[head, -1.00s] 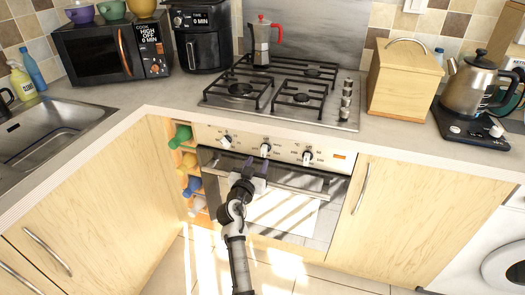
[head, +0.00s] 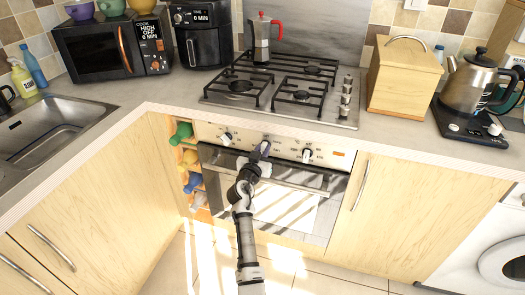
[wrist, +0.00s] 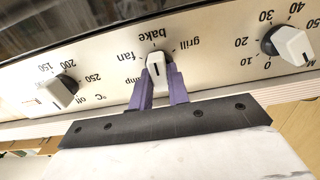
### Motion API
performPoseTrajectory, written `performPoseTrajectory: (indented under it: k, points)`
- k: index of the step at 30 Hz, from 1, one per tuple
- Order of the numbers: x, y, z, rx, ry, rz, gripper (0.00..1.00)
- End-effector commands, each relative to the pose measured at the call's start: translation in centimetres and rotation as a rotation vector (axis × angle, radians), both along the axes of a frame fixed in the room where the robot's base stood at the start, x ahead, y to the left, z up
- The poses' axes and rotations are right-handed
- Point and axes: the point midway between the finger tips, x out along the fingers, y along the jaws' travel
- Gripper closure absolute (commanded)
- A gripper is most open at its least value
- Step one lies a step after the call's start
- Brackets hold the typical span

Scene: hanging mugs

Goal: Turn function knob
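The function knob (wrist: 158,68) is the white middle knob on the oven panel, with a dark mark on its face and fan, bake and grill printed around it. My gripper (wrist: 161,80) has its purple fingers on both sides of this knob, close against it. It appears shut on the knob. In the head view my gripper (head: 261,151) reaches up to the oven panel and covers most of the middle knob.
A temperature knob (wrist: 58,94) is on the left and a timer knob (wrist: 290,45) on the right, both clear of my fingers. The oven door handle (head: 300,188) runs below the panel. The hob (head: 285,92) and worktop edge are above.

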Motion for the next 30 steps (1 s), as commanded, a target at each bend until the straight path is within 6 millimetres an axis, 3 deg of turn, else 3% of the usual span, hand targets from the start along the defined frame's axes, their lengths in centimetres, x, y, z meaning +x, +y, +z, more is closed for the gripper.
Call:
performPoseTrajectory:
  k: [3, 14, 30]
  points:
    - [-0.01, -0.01, -0.01, 0.0, 0.0, 0.0, 1.0]
    - [-0.01, 0.03, -0.09, -0.047, 0.015, 0.0, 1.0]
    - [0.03, 0.17, -0.12, -0.456, 0.148, 0.0, 1.0]
